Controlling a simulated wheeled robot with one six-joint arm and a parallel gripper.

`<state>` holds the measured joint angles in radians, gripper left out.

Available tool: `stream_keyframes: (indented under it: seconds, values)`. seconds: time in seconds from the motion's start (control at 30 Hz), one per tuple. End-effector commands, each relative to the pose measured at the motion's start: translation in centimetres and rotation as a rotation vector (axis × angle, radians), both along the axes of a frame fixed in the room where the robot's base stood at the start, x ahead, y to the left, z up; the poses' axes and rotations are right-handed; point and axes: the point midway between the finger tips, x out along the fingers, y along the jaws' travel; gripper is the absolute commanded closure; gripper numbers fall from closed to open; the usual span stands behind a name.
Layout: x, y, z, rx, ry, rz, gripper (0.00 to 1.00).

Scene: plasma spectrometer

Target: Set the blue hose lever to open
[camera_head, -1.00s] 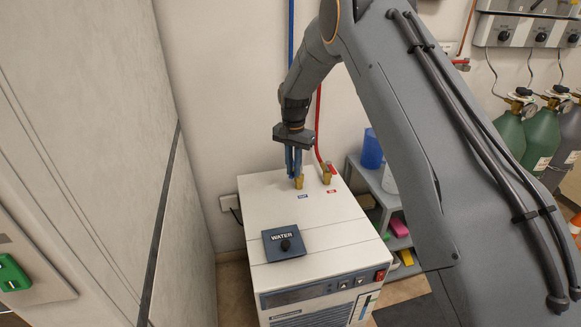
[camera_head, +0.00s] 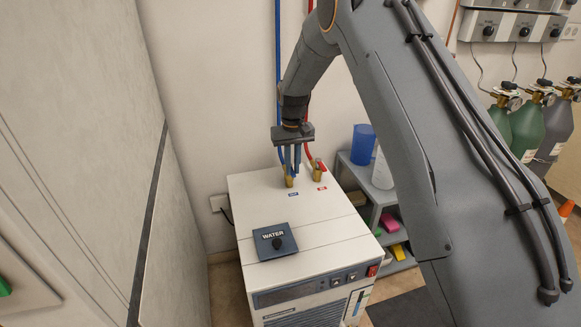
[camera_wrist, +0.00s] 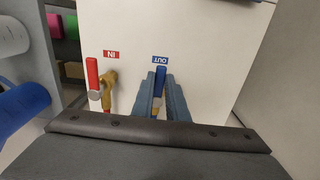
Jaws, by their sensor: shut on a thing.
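The blue hose lever (camera_wrist: 160,80) shows in the wrist view between the two fingers of my gripper (camera_wrist: 163,82), below the blue OUT label (camera_wrist: 160,59). My gripper is shut on the lever. In the head view my gripper (camera_head: 291,166) points down at the brass valve (camera_head: 289,182) on top of the white chiller (camera_head: 290,213). The fingers hide most of the lever there. The blue hose (camera_head: 279,80) runs up the wall behind my gripper.
The red lever (camera_wrist: 92,75) on its brass valve stands beside my gripper, under the IN label (camera_wrist: 111,54). A grey shelf (camera_head: 352,171) with a blue cup (camera_head: 363,145) stands to the right. A pale cabinet wall is at left.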

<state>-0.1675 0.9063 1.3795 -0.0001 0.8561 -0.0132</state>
Motion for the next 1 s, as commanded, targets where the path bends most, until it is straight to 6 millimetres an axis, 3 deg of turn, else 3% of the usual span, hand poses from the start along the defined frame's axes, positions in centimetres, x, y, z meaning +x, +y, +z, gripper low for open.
stream_keyframes:
  seconds: [0.57,0.6,0.7,1.0]
  values:
    - [0.08,-0.15,0.05,0.000,-0.001,0.036,1.00]
    - [0.08,-0.15,0.05,0.000,-0.001,0.036,0.85]
    - [0.07,-0.15,0.05,0.000,-0.001,0.036,0.68]
    - [0.07,-0.15,0.11,0.000,-0.001,0.035,0.68]
